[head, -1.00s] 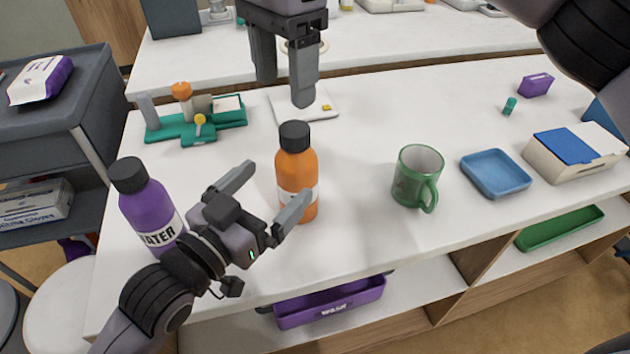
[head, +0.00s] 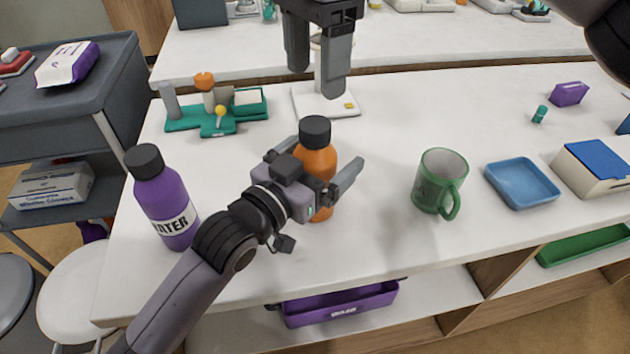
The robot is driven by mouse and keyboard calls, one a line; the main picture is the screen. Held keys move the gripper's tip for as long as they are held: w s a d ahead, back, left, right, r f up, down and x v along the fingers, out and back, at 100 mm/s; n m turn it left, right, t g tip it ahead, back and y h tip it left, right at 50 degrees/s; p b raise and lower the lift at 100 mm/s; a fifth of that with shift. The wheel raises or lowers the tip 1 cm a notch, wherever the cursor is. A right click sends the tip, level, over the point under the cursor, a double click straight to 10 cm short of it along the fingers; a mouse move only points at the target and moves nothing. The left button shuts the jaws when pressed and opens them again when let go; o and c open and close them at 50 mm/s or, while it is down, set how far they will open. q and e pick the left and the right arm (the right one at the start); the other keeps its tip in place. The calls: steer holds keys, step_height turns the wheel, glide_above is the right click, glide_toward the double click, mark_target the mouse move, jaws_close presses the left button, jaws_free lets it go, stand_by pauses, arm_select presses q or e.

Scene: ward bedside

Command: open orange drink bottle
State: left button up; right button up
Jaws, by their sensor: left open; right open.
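An orange drink bottle (head: 317,158) with a black cap (head: 315,131) stands upright on the white table. The cap is on it. My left gripper (head: 328,163) is open at the bottle's body, with one finger on each side of it. The gripper's body hides part of the bottle's lower left, and I cannot tell whether the fingers touch it. My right gripper (head: 318,78) is open and points down, above and behind the cap, with nothing between its fingers.
A purple water bottle (head: 162,205) stands left of my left arm. A green mug (head: 438,182) and a blue tray (head: 521,184) stand to the right. A teal organiser (head: 190,122) and a white device (head: 312,104) lie behind. The table between bottle and mug is clear.

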mark_target(316, 124)
arm_select(q)
jaws_close()
arm_select(e)
steer(key=m, duration=0.4)
steer(key=shift+f, duration=0.15)
arm_select(q)
steer(key=shift+f, duration=0.1)
arm_select(e)
steer(key=shift+m, duration=0.3)
step_height(316, 124, down, 8)
steer(key=shift+r, duration=0.15)
steer(key=c, duration=1.1)
